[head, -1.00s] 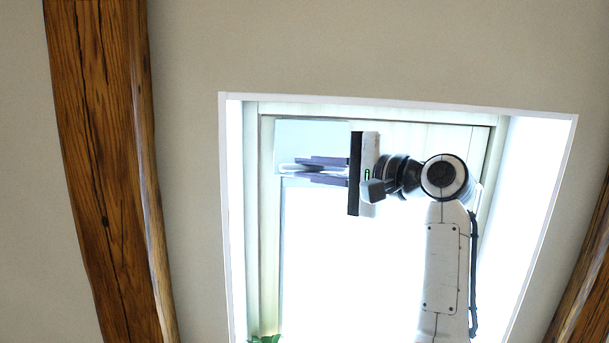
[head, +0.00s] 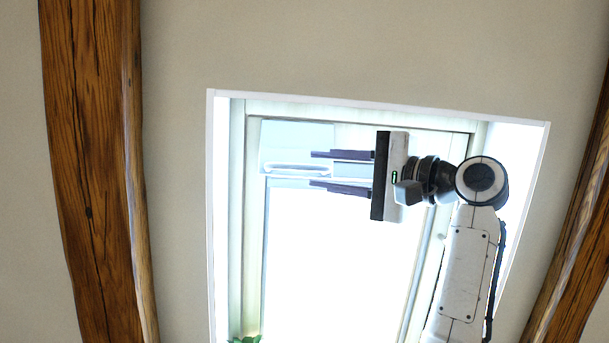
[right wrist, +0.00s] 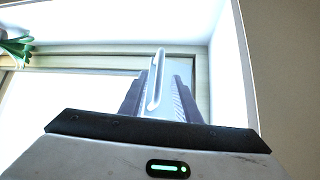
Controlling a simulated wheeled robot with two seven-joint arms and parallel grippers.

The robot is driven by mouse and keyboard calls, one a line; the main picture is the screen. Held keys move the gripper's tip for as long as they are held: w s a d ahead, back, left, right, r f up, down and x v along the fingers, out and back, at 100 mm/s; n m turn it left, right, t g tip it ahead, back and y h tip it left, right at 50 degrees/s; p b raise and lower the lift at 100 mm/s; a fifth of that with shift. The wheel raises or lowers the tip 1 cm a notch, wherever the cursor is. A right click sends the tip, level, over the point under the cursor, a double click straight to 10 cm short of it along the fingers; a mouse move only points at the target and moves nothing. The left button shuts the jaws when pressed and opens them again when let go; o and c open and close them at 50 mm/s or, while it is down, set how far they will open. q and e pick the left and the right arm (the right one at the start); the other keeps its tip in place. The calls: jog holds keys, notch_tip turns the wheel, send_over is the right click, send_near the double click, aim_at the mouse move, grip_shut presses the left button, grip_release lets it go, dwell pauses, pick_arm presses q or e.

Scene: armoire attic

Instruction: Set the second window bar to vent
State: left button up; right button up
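A pale window bar (head: 285,170) runs across the upper left of the skylight window, in front of a light blue-white panel. My right gripper (head: 314,171) is open, one dark finger above the bar's line and one below. The bar's right end lies near the fingertips, with gaps on both sides. In the right wrist view the bar (right wrist: 156,80) shows as a thin light loop between the spread fingers (right wrist: 160,82), not clamped. Which setting the bar is in cannot be told. My left gripper is not in view.
The window sits in a white recess (head: 520,150) in the sloped ceiling. Wooden beams stand left (head: 88,180) and right (head: 580,210). A green plant (head: 245,340) shows at the window's lower left.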

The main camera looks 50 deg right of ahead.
jog(key=shift+b+v, duration=0.3)
jog(key=shift+v, duration=1.3)
jog(key=shift+w+f, duration=0.1)
